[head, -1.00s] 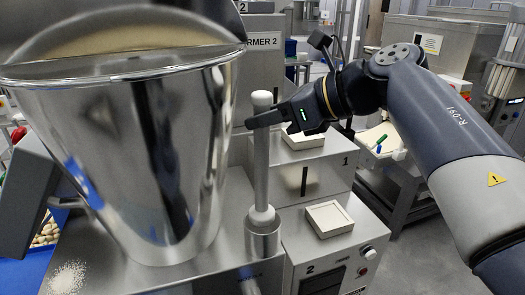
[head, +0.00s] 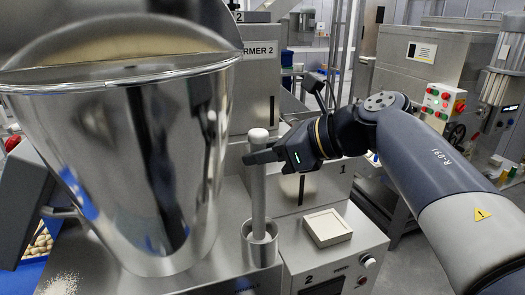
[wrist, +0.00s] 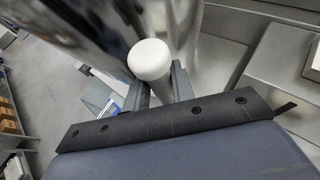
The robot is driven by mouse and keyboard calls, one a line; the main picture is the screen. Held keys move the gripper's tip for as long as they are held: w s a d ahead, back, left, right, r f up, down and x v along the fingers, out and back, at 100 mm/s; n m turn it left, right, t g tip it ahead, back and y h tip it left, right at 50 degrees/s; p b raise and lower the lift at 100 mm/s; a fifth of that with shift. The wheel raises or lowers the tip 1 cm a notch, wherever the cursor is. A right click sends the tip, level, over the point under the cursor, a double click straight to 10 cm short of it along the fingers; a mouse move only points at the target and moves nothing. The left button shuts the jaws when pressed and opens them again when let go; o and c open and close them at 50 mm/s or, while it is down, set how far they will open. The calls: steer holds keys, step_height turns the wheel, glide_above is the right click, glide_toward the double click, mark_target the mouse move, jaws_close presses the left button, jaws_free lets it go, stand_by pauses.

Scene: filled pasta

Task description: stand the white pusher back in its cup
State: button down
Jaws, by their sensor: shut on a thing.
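The white pusher (head: 259,195) stands upright, its round knob on top and its lower end inside the metal cup (head: 260,251). The cup's front wall hides the foot of the pusher, so I cannot tell whether it rests on the bottom. My gripper (head: 258,156) is shut on the pusher's shaft just below the knob. In the wrist view, the knob of the pusher (wrist: 149,59) shows between and above the two fingers of my gripper (wrist: 160,90).
A large shiny hopper (head: 120,160) stands close on the left of the pusher. A machine marked 2 with a square pale tray (head: 327,227) on top is to the right. White powder (head: 62,284) lies at the lower left.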

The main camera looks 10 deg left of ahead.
steer(key=c, duration=1.2)
jaws_free()
steer(key=shift+f, duration=0.1)
steer(key=v, duration=0.6)
steer(key=r+v, duration=0.1)
steer(key=v, duration=0.5)
steer(key=shift+r, duration=0.15)
